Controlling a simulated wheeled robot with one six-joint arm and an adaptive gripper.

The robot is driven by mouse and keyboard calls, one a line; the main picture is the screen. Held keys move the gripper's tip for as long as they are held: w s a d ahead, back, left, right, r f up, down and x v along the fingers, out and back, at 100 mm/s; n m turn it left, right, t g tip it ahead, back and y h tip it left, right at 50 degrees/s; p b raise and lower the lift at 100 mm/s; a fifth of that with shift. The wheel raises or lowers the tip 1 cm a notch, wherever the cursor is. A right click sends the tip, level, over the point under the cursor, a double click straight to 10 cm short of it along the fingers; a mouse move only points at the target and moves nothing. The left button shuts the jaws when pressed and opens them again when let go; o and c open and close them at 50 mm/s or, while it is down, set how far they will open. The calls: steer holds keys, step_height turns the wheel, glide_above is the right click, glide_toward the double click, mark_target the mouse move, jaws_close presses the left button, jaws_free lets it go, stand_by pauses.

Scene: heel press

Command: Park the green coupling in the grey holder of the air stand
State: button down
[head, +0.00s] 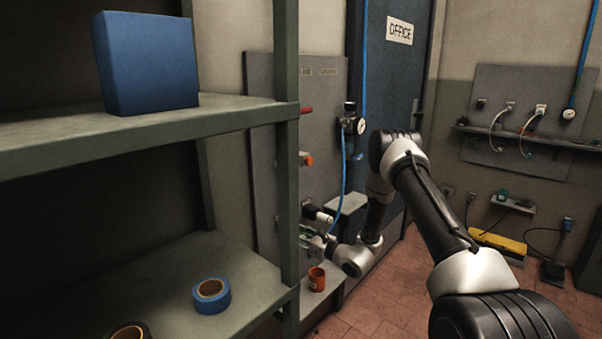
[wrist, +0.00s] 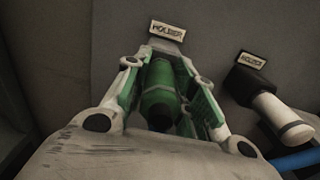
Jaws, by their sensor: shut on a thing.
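In the wrist view the green coupling (wrist: 158,102) is between the fingers of my gripper (wrist: 168,72), which is shut on it. The grey holder (wrist: 163,45), with a label reading HOLDER, is just beyond the fingertips. The coupling's far end points at it; I cannot tell whether they touch. In the head view my gripper (head: 316,238) is low at the panel of the air stand (head: 272,150), small and partly hidden by my wrist; the coupling is hard to make out there.
An orange mug (head: 316,279) stands on a ledge below. A shelf post (head: 286,200) is left of the arm. The shelf holds a blue box (head: 150,62) and blue tape (head: 211,296).

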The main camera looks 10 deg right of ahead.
steer(key=c, duration=1.1)
jaws_free()
